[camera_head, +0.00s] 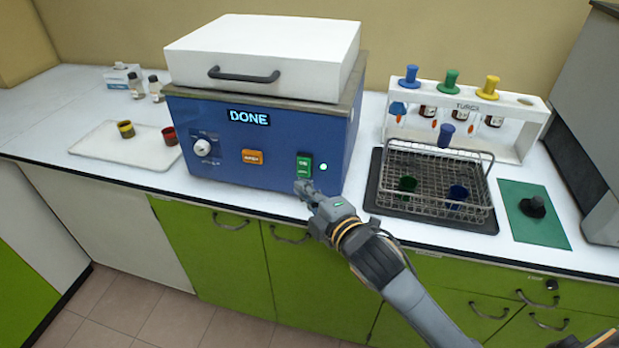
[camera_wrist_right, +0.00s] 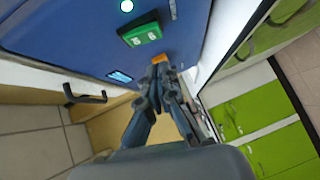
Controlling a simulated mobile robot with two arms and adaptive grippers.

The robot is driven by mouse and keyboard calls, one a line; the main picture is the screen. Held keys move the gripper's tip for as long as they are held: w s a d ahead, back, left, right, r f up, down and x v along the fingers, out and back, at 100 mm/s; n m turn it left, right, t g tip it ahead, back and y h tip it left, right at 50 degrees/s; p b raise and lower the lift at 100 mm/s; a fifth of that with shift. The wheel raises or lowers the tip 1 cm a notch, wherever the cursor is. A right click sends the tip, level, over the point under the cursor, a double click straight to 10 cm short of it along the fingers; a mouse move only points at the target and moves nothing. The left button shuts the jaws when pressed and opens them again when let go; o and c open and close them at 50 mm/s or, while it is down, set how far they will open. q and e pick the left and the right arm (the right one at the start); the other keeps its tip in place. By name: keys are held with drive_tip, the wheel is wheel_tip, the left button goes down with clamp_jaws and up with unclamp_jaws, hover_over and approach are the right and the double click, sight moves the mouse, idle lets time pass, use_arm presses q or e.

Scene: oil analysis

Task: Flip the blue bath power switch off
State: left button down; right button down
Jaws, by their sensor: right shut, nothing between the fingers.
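The blue bath (camera_head: 225,165) stands on the counter with a white lid on top and its display reading "DONE". Its green power switch (camera_head: 304,166) is at the lower right of the front face, with a lit white-green dot beside it. The switch also shows in the right wrist view (camera_wrist_right: 143,35). My right gripper (camera_head: 300,186) is shut and empty, just below the switch in the head view. In the right wrist view its closed fingertips (camera_wrist_right: 160,60) are near the front panel, beside the switch and close to the orange button (camera_wrist_right: 160,58). Contact cannot be told. My left gripper is not in view.
A knob (camera_head: 202,148) and an orange button (camera_head: 252,157) share the bath's front. A wire basket (camera_head: 440,180) in a dark tray and a white rack (camera_head: 520,112) stand right. A white tray (camera_head: 110,150) with two cups lies left.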

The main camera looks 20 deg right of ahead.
sight(303, 173)
drive_tip(key=w+d, duration=0.2)
drive_tip(key=w, duration=0.1)
drive_tip(key=shift+w+d+f, duration=0.15)
drive_tip(key=shift+w+f, duration=0.05)
drive_tip(key=shift+f, duration=0.2)
drive_tip(key=shift+w+f, duration=0.1)
drive_tip(key=shift+f, duration=0.2)
drive_tip(key=shift+w+d+f+n+t+b, duration=0.15)
drive_tip(key=shift+f+n+t+b, duration=0.2)
drive_tip(key=shift+b, duration=0.45)
drive_tip(key=shift+r+p, duration=0.45)
drive_tip(key=shift+r, duration=0.1)
drive_tip(key=shift+f, duration=0.1)
